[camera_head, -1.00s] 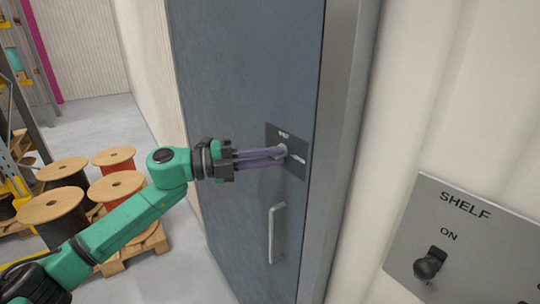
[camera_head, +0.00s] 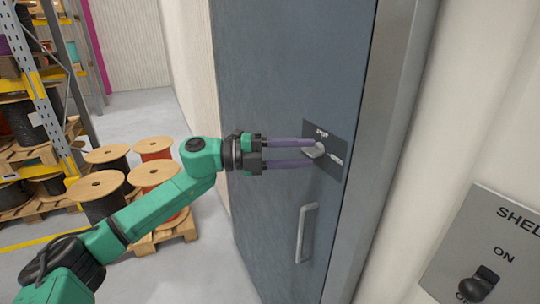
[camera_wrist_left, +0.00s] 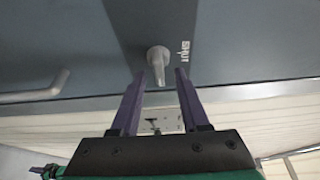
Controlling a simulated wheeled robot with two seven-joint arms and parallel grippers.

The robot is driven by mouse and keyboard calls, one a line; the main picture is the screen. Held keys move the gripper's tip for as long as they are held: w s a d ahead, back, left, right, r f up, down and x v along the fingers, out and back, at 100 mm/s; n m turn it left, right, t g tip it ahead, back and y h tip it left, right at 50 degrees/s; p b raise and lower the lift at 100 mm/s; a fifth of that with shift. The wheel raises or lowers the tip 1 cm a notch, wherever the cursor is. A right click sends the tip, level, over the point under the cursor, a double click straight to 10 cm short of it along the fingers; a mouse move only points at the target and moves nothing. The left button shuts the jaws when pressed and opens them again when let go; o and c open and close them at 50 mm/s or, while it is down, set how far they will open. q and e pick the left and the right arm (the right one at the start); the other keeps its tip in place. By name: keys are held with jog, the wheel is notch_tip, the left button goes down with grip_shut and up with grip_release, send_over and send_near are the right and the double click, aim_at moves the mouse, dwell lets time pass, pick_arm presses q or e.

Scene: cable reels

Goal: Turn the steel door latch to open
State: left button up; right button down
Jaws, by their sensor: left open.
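The steel latch (camera_head: 314,150) is a short grey lever on a dark plate (camera_head: 338,140) fixed to the blue-grey door (camera_head: 285,80). My left gripper (camera_head: 314,153) is open, its two purple fingers reaching to the plate, one above and one below the latch. In the left wrist view the latch (camera_wrist_left: 158,62) lies between the spread fingers (camera_wrist_left: 158,75), with clear gaps on both sides. A label reading SHUT (camera_wrist_left: 185,52) shows beside it.
A door handle (camera_head: 306,232) is below the latch plate. A SHELF switch panel (camera_head: 455,250) is on the wall at the right. Wooden cable reels (camera_head: 110,152) stand on pallets at the left, near a rack (camera_head: 45,105). Floor shows between reels and door.

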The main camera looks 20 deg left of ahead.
pick_arm(q)
jog(key=b+v, duration=0.7)
jog(key=v, duration=0.6)
jog(key=shift+w, duration=0.15)
jog(key=shift+a+f, duration=0.15)
